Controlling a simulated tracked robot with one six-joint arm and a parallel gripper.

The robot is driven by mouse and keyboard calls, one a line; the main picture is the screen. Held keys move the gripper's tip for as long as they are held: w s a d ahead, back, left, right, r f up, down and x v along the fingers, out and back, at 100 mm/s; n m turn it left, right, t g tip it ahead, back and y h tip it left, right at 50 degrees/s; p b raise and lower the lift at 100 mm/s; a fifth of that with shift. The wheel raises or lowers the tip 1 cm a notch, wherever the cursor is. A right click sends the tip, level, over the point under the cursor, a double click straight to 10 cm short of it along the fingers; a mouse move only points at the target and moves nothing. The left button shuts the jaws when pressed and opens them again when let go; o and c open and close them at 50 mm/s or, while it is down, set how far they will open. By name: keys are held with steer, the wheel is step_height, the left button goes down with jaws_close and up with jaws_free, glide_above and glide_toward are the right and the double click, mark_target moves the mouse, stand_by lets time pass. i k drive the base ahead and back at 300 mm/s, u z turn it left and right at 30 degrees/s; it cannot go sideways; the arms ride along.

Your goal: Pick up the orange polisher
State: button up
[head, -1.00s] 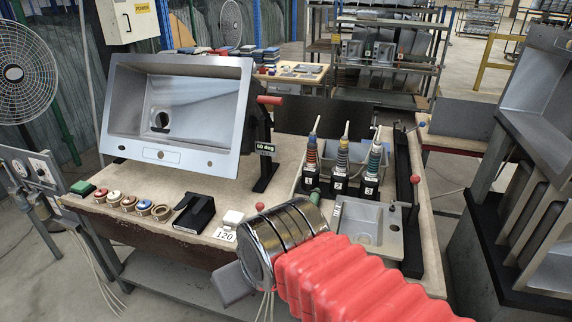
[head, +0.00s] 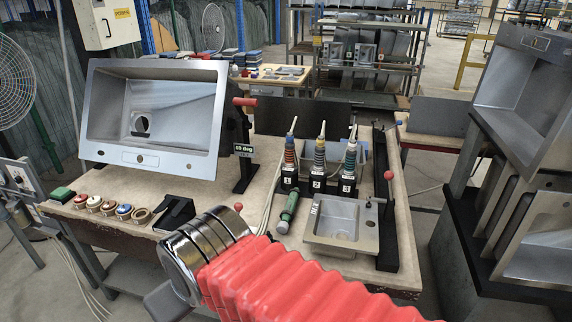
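Three polishers stand upright in black numbered holders on the bench. Polisher 1 (head: 290,154) has reddish bands, polisher 2 (head: 320,153) has a yellowish band near its top, and polisher 3 (head: 349,161) has teal and reddish bands. I cannot tell for sure which one is the orange polisher. My gripper (head: 166,302) is at the lower left, at the end of my chrome wrist and red bellows sleeve, in front of the bench and well apart from the polishers. Only a dark grey part of it shows; its fingertips are hidden or unclear.
A green cylindrical tool (head: 288,208) lies left of a small sink (head: 322,238). A large tilted sink (head: 108,163) stands at the bench's left. Stacked sinks (head: 519,80) stand at the far right.

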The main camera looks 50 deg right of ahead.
mark_target(288, 167)
steer(key=z, duration=0.1)
steer(key=i, duration=1)
steer(key=u, duration=0.1)
